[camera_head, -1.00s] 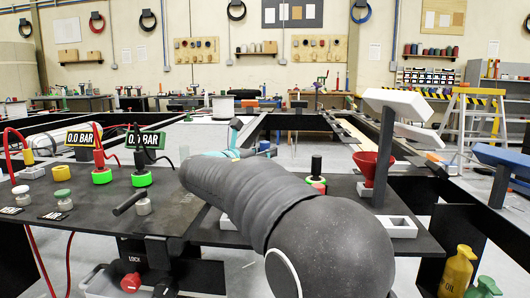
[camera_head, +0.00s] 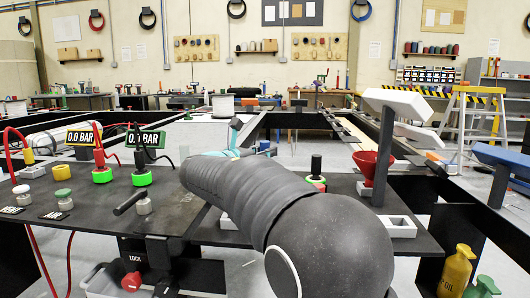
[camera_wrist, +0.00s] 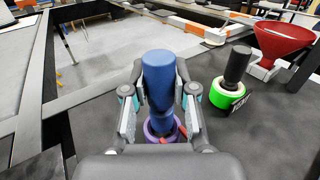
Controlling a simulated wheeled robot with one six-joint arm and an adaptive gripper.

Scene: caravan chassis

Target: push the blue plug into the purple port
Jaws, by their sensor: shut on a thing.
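In the wrist view the blue plug (camera_wrist: 158,72) stands upright between the two fingers of my gripper (camera_wrist: 159,108), which is shut on it. The purple port (camera_wrist: 152,133) shows as a ring directly below the plug, partly hidden by the plug and fingers. The plug's lower end is in line with the ring. I cannot tell how deep it sits. In the head view my dark arm hides the plug and port; only a teal part of my gripper (camera_head: 222,152) shows beyond it.
A black plug in a green port (camera_wrist: 229,92) stands right of my gripper, with a red funnel (camera_wrist: 283,38) behind it. In the head view, two plugs with cables stand in green ports (camera_head: 102,174) at left, near gauges reading 0.0 BAR (camera_head: 146,139).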

